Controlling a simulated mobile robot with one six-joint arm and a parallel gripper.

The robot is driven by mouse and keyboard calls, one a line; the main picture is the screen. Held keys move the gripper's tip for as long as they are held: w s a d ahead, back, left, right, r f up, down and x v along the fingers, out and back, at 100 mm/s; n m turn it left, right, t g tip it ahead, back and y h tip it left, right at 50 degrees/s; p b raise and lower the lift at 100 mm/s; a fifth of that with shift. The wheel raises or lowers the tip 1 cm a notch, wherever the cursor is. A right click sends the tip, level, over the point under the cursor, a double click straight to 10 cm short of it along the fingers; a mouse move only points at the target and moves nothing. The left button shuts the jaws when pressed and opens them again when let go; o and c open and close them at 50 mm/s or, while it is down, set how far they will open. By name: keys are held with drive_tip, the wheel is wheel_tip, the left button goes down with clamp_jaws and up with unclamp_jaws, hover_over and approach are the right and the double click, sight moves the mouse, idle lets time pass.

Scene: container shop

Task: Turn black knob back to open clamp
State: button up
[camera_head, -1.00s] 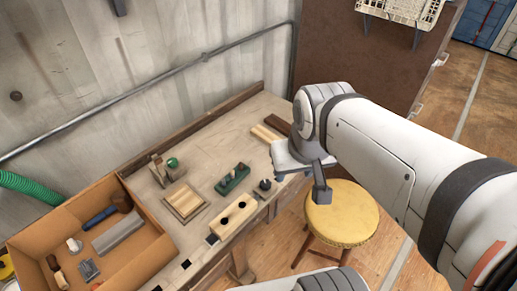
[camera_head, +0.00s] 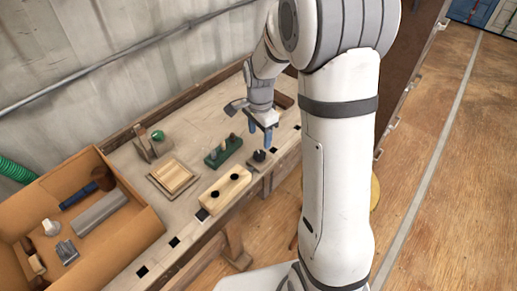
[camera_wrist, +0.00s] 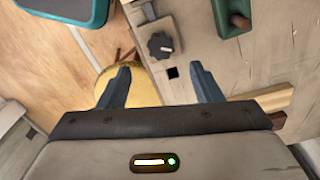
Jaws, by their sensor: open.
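The black knob (camera_head: 259,155) sits on a small block at the front edge of the workbench (camera_head: 200,112). In the wrist view my gripper (camera_wrist: 161,68) is open and empty, and the knob lies beyond the gap between the fingertips, apart from both. I cannot tell the clamp's jaw position.
A green block (camera_head: 223,152) with pegs stands left of the knob. A pale wooden block (camera_head: 225,190) with black holes lies nearer. A cardboard box (camera_head: 137,240) of tools is at left. A yellow stool (camera_wrist: 143,90) stands below the bench edge. A wall closes the back.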

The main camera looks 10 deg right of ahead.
sight(260, 153)
wheel_tip(260, 153, down, 8)
drive_tip(key=shift+w+f, duration=0.1)
idle(0.4)
drive_tip(key=c, duration=1)
